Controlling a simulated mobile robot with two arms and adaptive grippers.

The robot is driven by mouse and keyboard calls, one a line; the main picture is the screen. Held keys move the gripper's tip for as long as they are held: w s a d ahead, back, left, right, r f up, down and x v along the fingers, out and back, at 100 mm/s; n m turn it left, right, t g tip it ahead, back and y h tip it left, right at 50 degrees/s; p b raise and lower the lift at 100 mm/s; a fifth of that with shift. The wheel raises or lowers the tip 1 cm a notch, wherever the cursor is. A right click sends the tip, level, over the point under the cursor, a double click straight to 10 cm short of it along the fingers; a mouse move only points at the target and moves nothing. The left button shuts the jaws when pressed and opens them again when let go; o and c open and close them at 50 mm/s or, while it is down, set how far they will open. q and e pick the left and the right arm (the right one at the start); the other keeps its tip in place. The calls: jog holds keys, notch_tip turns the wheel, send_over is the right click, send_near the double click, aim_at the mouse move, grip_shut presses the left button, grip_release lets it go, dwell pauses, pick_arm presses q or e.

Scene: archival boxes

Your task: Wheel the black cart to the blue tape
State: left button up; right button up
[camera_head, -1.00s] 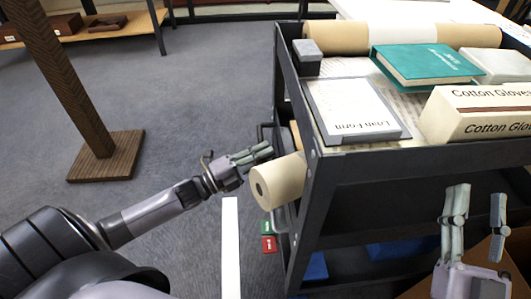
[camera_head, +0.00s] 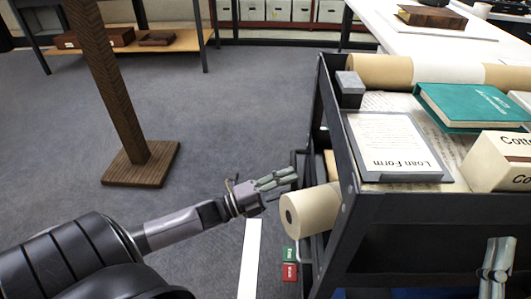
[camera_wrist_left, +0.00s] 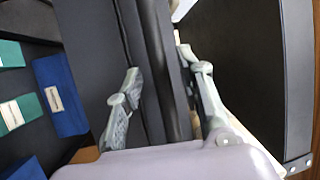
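The black cart (camera_head: 350,208) stands at the right in the head view, with a dark bar handle (camera_head: 297,160) on its left end. My left gripper (camera_head: 282,179) is at that handle, above the roll's end. The left wrist view shows its two fingers apart, with a dark bar of the cart (camera_wrist_left: 160,70) between them; no firm grip is visible. Only one finger of my right gripper (camera_head: 497,262) clearly shows, at the bottom right in front of the cart.
The cart carries a loan form (camera_head: 393,142), a teal book (camera_head: 470,104), a glove box (camera_head: 500,160) and paper rolls (camera_head: 310,210). A wooden post (camera_head: 140,165) stands on the left. A white table (camera_head: 390,25) is behind. Grey carpet between is clear.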

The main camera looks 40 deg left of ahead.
pick_arm(q)
jog(key=v, duration=1)
